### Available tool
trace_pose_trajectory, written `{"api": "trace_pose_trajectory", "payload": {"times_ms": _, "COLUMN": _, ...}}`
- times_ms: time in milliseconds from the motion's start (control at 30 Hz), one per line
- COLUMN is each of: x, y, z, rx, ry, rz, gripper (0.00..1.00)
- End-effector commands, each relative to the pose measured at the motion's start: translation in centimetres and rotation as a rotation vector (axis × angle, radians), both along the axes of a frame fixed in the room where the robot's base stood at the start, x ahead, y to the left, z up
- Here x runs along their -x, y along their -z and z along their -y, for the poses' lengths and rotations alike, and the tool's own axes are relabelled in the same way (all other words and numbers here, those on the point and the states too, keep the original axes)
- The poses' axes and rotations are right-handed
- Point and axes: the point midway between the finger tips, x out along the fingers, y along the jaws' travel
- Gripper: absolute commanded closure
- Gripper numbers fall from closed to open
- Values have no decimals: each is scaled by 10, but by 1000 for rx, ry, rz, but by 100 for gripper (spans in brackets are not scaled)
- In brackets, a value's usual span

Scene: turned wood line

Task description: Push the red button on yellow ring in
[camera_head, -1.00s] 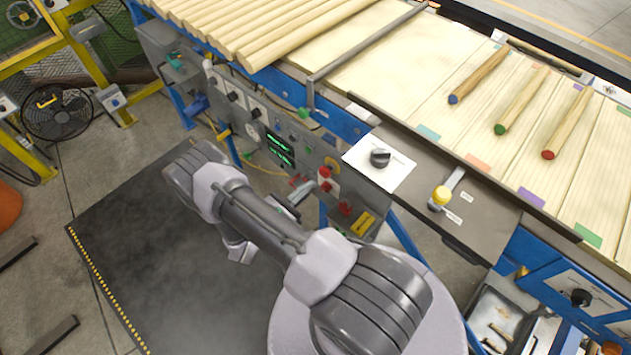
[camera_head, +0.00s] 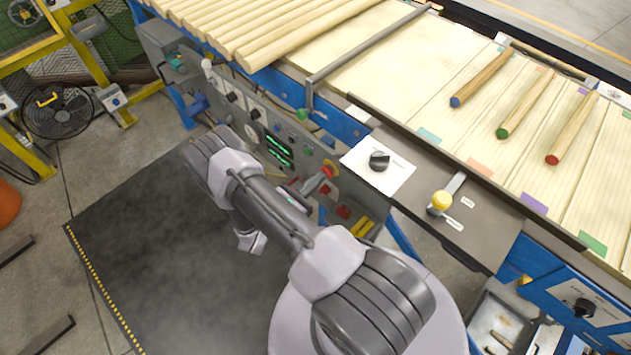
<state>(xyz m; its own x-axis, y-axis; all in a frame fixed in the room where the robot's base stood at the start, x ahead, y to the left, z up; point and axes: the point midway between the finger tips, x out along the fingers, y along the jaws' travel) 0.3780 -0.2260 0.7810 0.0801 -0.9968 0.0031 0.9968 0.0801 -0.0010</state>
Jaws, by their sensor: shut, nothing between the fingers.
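The red button (camera_head: 327,170) sits on a yellow ring (camera_head: 333,166) on the grey front panel of the line, right of the green displays. My gripper (camera_head: 322,178) is shut and empty. Its tip is at the lower left of the button, very close to it in the picture. I cannot tell whether it touches the button or whether the button is pressed in. My arm reaches across from the lower right and hides part of the panel below.
Other red controls (camera_head: 343,212) and a yellow label (camera_head: 362,227) are just below right. A black knob (camera_head: 379,160) and a yellow-topped lever (camera_head: 441,201) are on the surfaces above right.

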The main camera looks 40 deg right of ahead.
Motion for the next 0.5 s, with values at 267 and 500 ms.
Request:
{"api": "trace_pose_trajectory", "payload": {"times_ms": 267, "x": 0, "y": 0, "z": -8, "rx": 2, "ry": 4, "rz": 3, "gripper": 100}}
{"api": "trace_pose_trajectory", "payload": {"times_ms": 500, "x": 4, "y": -3, "z": -56, "rx": 5, "ry": 5, "rz": 1, "gripper": 100}}
